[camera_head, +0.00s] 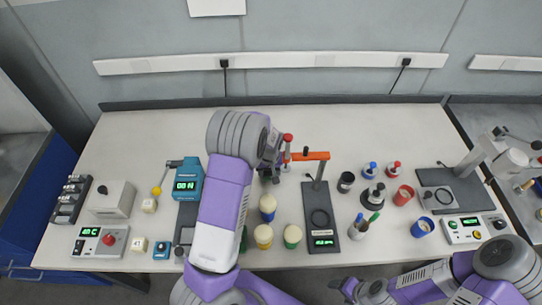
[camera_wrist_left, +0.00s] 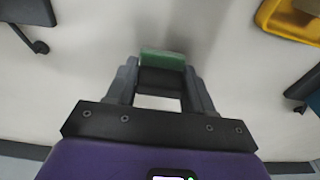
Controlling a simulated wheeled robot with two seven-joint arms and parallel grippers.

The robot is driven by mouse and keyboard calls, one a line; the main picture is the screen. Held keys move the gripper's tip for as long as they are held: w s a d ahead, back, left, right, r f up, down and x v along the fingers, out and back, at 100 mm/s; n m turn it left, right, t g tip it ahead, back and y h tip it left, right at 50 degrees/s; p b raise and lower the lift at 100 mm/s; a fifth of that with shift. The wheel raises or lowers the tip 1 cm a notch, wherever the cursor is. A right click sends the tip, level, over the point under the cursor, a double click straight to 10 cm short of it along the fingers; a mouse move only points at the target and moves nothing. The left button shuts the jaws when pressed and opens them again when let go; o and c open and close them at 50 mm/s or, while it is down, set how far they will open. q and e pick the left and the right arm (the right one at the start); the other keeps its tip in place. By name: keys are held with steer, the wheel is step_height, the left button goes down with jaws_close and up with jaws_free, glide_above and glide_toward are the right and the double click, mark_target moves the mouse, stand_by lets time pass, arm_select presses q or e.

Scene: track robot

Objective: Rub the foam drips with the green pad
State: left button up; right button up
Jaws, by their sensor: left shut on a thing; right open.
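The green pad (camera_wrist_left: 163,60) shows in the left wrist view as a green block with a dark part behind it. My left gripper (camera_wrist_left: 160,82) is shut on it, with a finger on each side. In the head view my left gripper (camera_head: 270,168) is over the middle of the table, largely hidden by its own arm, and the pad cannot be made out there. The pad is close over the pale surface; I cannot tell whether it touches. No foam drips can be made out in either view. My right gripper (camera_head: 345,288) is open and empty at the table's front edge.
A dark stand (camera_head: 320,230) with an orange arm (camera_head: 309,156) is just right of my left gripper. Several capped jars (camera_head: 264,236) stand in front. The table's back strip is clear.

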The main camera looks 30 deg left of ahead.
arm_select(q)
step_height(320, 180, up, 4)
steer(key=shift+s+f+p, duration=0.15)
steer(key=shift+f+p, duration=0.1)
steer(key=shift+p, duration=0.6)
steer(key=shift+r+p, duration=0.5)
steer(key=shift+r, duration=0.2)
steer(key=shift+r+p, duration=0.8)
steer(key=shift+r, duration=0.35)
